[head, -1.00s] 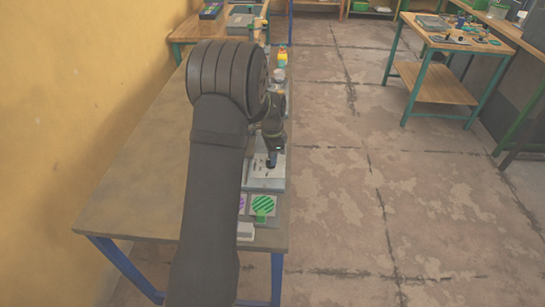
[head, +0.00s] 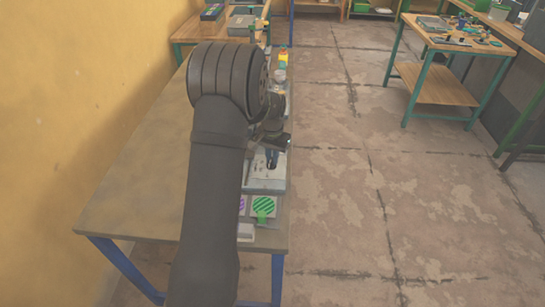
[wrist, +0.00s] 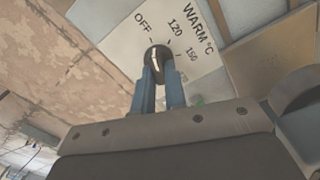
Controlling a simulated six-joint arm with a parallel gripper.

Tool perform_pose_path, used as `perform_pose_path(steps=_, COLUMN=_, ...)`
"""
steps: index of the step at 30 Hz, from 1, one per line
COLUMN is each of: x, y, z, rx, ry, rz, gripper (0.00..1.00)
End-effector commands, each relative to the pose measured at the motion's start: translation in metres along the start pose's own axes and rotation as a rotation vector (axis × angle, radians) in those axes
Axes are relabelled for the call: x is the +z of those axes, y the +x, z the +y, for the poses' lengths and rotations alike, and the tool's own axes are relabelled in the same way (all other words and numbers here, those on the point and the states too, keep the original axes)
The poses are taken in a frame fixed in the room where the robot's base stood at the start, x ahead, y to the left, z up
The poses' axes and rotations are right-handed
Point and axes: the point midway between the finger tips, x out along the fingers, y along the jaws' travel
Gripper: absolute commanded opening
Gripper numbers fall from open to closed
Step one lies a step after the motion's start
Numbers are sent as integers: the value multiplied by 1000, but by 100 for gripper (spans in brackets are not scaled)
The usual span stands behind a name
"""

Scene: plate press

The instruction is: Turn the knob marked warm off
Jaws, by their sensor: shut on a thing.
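The warm knob (wrist: 157,54) is dark with a pale pointer line. It sits on a white panel (wrist: 135,43) printed OFF, 120, 150 and WARM °C. In the wrist view the pointer lies between the OFF and 120 marks; I cannot tell its exact setting. My gripper (wrist: 161,74) has its two blue fingers shut on the knob's sides. In the head view my gripper (head: 271,160) is at the white panel (head: 264,174) near the table's right edge, and my arm hides part of it. The knob cannot be made out there.
The wooden table (head: 140,185) is bare on its left. A green-striped tile (head: 264,206) and a white block (head: 245,231) lie nearer me. A yellow-topped item (head: 283,57) stands farther back. Open floor lies to the right.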

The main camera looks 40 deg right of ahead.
Motion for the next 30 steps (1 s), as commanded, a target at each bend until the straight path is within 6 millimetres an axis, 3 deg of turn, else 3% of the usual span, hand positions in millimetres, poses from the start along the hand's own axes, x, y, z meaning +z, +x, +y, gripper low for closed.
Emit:
perform_pose_path(steps=9, x=0, y=-1, z=-1, rx=0, ry=-101, rz=1, gripper=0)
perform_pose_path(steps=24, x=0, y=-1, z=-1, rx=0, ry=-116, rz=2, gripper=0)
perform_pose_path(steps=25, x=0, y=-1, z=-1, rx=0, ry=-116, rz=2, gripper=18)
perform_pose_path(steps=27, x=0, y=-1, z=-1, rx=0, ry=-116, rz=2, gripper=32)
perform_pose_path(steps=30, x=0, y=-1, z=-1, rx=0, ry=-116, rz=1, gripper=34)
